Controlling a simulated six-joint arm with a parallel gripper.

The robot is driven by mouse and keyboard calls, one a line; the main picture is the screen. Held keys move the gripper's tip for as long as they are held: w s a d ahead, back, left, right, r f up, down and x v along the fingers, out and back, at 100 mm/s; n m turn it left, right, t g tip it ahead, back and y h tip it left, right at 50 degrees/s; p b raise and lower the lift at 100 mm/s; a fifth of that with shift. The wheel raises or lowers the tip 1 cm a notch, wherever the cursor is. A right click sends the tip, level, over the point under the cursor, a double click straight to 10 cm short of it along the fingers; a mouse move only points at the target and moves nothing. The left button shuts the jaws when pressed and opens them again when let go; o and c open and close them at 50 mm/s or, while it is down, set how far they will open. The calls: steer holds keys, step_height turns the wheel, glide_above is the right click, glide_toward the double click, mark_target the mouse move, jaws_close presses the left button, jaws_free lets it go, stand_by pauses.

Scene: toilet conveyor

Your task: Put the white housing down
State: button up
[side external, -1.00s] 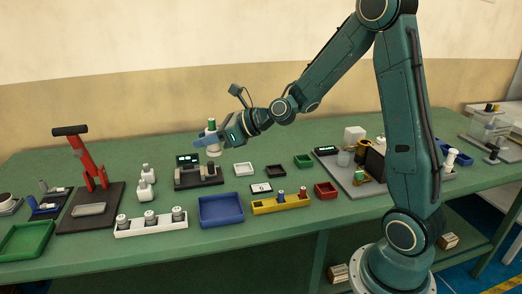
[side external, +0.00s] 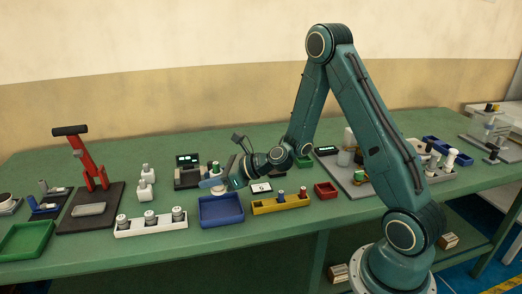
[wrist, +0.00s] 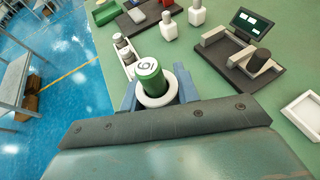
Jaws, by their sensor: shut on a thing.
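The white housing (wrist: 160,99) shows in the wrist view as a white collar around a green cylinder (wrist: 149,75) marked with a 6. My gripper (wrist: 158,90) is shut on the housing, with one blue-grey finger on each side. In the side view my gripper (side external: 210,184) is low, just behind the blue tray (side external: 222,212) and beside the dark fixture with a screen (side external: 188,175). The housing (side external: 217,176) looks upright there. Its bottom is hidden by my gripper, so I cannot tell whether it touches the table.
A white rack (side external: 150,228) with several cylinders stands to the left. Two white bottle-like parts (side external: 145,190) stand behind it. A yellow rack (side external: 280,205) and a red tray (side external: 325,190) lie to the right. Green tabletop shows between these things.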

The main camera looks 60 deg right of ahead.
steer(key=shift+f, duration=1.7)
steer(key=shift+f, duration=0.1)
steer(key=shift+f, duration=1.85)
steer(key=shift+f, duration=0.1)
steer(key=o, duration=1)
steer(key=shift+o, duration=0.2)
steer(key=shift+s+d+r, duration=0.1)
steer(key=shift+r, duration=0.1)
steer(key=shift+v, duration=3.6)
